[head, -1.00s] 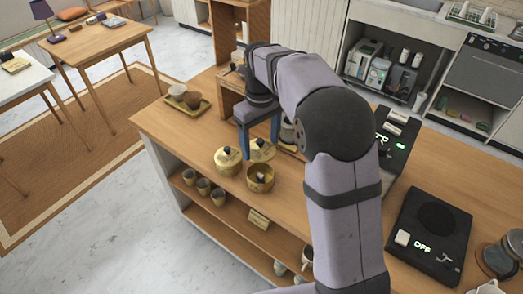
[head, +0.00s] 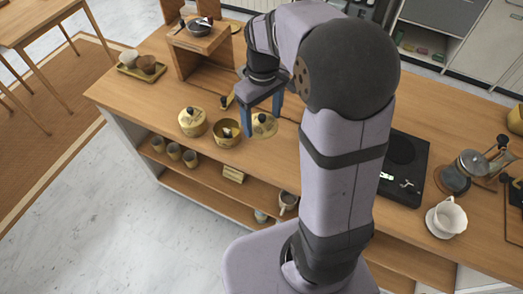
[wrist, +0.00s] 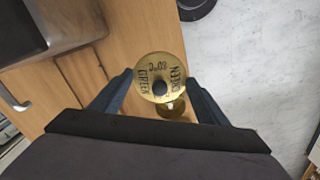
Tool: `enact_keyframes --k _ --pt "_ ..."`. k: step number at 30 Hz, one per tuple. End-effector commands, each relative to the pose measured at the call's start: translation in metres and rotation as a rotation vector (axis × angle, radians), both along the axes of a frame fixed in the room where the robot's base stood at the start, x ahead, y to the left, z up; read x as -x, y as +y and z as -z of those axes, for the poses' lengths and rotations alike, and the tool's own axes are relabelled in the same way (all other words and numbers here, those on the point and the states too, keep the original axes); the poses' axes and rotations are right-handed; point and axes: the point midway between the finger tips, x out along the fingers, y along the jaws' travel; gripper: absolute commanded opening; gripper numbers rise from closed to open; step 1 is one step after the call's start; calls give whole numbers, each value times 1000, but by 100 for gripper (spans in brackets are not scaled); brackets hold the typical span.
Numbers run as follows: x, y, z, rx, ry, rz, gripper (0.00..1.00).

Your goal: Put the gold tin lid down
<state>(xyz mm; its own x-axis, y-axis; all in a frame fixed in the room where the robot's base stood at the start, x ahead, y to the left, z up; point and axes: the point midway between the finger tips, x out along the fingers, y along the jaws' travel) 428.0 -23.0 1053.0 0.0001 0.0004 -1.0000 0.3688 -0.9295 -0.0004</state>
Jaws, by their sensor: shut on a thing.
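My gripper (head: 262,112) is shut on the gold tin lid (head: 266,129), with its blue fingers at opposite sides of the rim. The lid is round with a black knob. In the wrist view the lid (wrist: 160,70) faces the camera between the fingers, with dark lettering on it. In the head view it appears just right of an open gold tin (head: 226,141), whose inside holds something dark and light. I cannot tell whether the lid touches the counter. Part of a gold tin (wrist: 176,112) shows below the lid in the wrist view.
A lidded gold tin (head: 192,128) stands left of the open one on the wooden counter (head: 130,98). A tray (head: 128,71) with cups is at the back left, beside a wooden stand (head: 200,45). A black scale (head: 408,170) and white cup (head: 446,218) are at right. Cups sit on the shelf below.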

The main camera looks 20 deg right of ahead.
Motion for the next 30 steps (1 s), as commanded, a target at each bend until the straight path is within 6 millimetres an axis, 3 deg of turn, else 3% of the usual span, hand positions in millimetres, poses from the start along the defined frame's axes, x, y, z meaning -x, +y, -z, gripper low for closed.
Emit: enact_keyframes --k 5,12,18,30 --pt "17 2 29 0 3 -62 47" --pt "0 1 32 1 -1 -134 47" --pt "0 1 34 0 1 -149 47" --pt "0 1 84 0 3 -148 47"
